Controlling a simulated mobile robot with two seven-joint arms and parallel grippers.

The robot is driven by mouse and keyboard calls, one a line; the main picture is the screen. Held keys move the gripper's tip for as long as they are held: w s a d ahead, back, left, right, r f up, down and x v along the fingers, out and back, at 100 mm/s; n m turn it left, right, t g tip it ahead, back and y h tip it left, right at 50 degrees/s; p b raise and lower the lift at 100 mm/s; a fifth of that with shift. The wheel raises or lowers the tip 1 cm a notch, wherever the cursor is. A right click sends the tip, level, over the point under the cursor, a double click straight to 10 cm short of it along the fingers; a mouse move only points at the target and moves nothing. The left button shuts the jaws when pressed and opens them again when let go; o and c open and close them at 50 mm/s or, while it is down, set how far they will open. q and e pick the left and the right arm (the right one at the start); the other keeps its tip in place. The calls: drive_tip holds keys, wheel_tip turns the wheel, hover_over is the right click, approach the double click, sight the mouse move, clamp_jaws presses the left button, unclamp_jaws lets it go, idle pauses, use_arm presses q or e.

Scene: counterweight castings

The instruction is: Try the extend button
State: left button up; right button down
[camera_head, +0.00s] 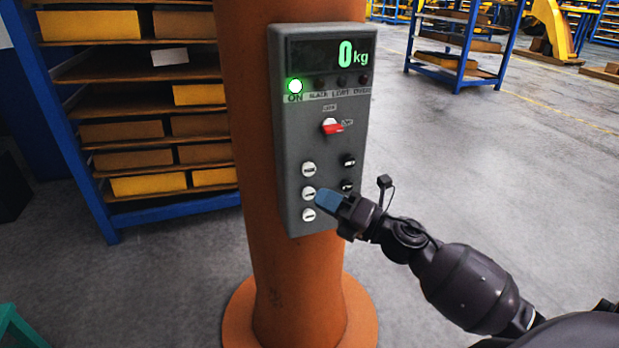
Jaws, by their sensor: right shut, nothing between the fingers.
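A grey control box (290,150) is fixed to the front of an orange column (252,60). Its display (335,53) reads 0 kg, and a green lamp (295,86) marked ON is lit. White buttons stand in a left column: upper (308,169), middle (308,193) and lower (308,215). Dark buttons (349,160) stand on the right. Their small labels are unreadable, so I cannot tell which is extend. My right gripper (325,200), blue-tipped and shut, is just right of the middle white button; contact is unclear. My left gripper is out of view.
A blue rack (80,160) with yellow and brown bins stands left behind the column. Another blue rack (452,62) stands at the back right. The column's round orange base (240,318) rests on grey floor (520,190), with open room on the right.

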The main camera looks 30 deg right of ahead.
sight(309, 193)
drive_tip(key=s+a+f, duration=0.1)
drive_tip(key=s+f, duration=0.2)
drive_tip(key=f, duration=0.3)
drive_tip(key=shift+s+b, duration=0.2)
drive_tip(key=shift+b, duration=0.25)
drive_tip(key=shift+w, duration=0.1)
drive_tip(key=w+d+b, duration=0.1)
drive_tip(key=w+d, duration=0.1)
drive_tip(key=w, duration=0.6)
drive_tip(key=shift+w, duration=0.2)
idle(0.7)
idle(0.7)
